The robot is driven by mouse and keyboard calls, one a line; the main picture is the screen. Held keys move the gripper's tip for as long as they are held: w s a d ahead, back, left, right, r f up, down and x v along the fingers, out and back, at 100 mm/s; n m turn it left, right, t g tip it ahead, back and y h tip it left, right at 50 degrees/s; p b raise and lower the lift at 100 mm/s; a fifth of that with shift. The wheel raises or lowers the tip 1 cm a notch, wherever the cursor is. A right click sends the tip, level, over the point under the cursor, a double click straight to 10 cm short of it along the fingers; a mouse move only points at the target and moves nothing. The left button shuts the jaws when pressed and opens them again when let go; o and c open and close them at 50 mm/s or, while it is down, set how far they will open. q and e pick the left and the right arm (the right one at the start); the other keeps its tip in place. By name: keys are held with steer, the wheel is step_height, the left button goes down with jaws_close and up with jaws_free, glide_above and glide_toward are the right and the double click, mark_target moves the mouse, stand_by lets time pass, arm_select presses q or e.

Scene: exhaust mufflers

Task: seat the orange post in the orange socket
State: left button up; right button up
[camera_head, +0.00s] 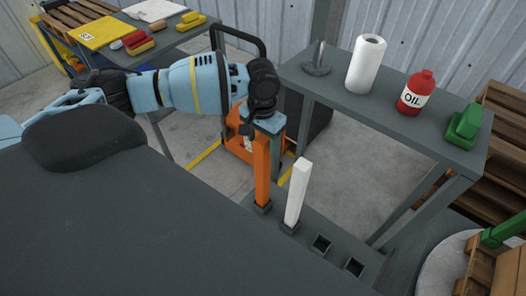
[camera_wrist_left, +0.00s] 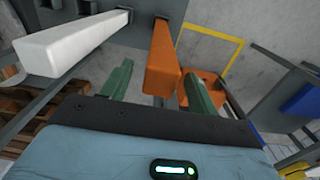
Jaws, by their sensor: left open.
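The orange post (camera_head: 262,175) stands upright in the head view, its foot at a dark square socket (camera_head: 262,207) on the grey rack. Whether that socket carries any orange marking, and how deep the post sits, I cannot tell. My left gripper (camera_head: 263,143) is at the top of the post. In the left wrist view, its two green fingers are apart, on either side of the orange post (camera_wrist_left: 162,55), with a gap visible at each side. The left gripper (camera_wrist_left: 160,80) is open. My right gripper is not in view.
A white post (camera_head: 297,192) stands in the socket beside the orange one. Two empty sockets (camera_head: 321,243) follow along the rack. A grey table (camera_head: 420,133) behind bears a white roll (camera_head: 366,64), a red oil bottle (camera_head: 416,93) and a green object (camera_head: 464,125).

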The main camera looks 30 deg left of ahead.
arm_select(q)
step_height(320, 180, down, 2)
steer(key=shift+f, duration=0.2)
jaws_close()
stand_by(0.4)
